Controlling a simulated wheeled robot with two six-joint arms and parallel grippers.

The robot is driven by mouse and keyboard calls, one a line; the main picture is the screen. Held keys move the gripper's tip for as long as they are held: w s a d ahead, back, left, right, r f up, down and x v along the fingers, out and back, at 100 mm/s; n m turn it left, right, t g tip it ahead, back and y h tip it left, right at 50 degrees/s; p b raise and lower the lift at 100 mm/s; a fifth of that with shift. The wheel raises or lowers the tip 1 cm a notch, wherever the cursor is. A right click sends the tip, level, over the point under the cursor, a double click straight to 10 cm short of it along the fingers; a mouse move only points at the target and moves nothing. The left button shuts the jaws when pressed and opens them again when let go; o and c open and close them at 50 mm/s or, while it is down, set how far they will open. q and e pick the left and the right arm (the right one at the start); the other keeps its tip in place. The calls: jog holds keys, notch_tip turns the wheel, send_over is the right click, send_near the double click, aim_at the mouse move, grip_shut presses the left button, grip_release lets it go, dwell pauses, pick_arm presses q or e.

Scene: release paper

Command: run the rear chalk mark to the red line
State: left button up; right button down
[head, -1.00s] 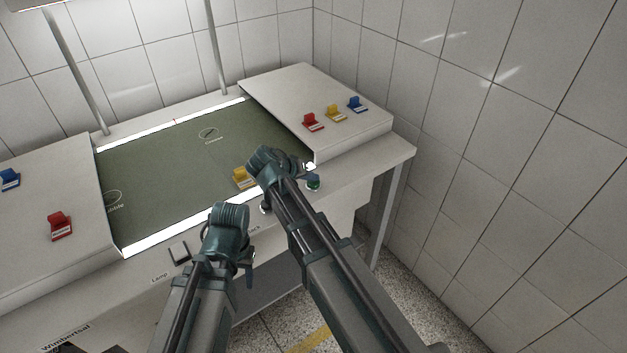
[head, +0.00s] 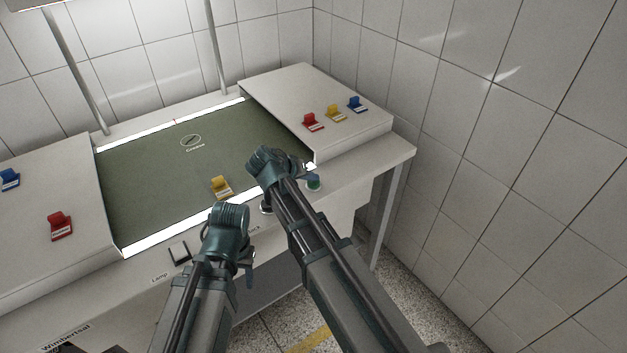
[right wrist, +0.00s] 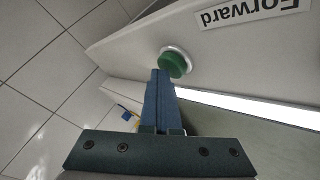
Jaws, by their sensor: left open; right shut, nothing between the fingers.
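The green belt (head: 150,180) runs between two pale side tables. A chalk ring mark with small lettering (head: 190,140) lies toward its rear edge. A tiny red line (head: 174,121) shows at the far white edge strip, left of and behind the mark. A yellow clip (head: 221,187) rides near the front edge. My right gripper (head: 309,178) is shut and empty; in the right wrist view its blue fingertips (right wrist: 160,73) are at the green button (right wrist: 174,64) labelled Forward, apparently pressing it. My left gripper (head: 248,262) is open and empty in front of the bench; its fingers are small and partly hidden.
Red (head: 313,122), yellow (head: 334,113) and blue (head: 357,104) clips stand on the right table. A red (head: 60,225) and a blue clip (head: 9,179) are on the left one. A Lamp switch (head: 179,252) is on the front panel. A tiled wall closes the right side.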

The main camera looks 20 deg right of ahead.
aim_at(311, 184)
jog(key=shift+r, duration=0.15)
dwell(0.4)
jog(key=shift+r+p, duration=0.8)
jog(key=shift+p, duration=0.15)
notch_tip(311, 184, up, 5)
jog(key=p, duration=0.5)
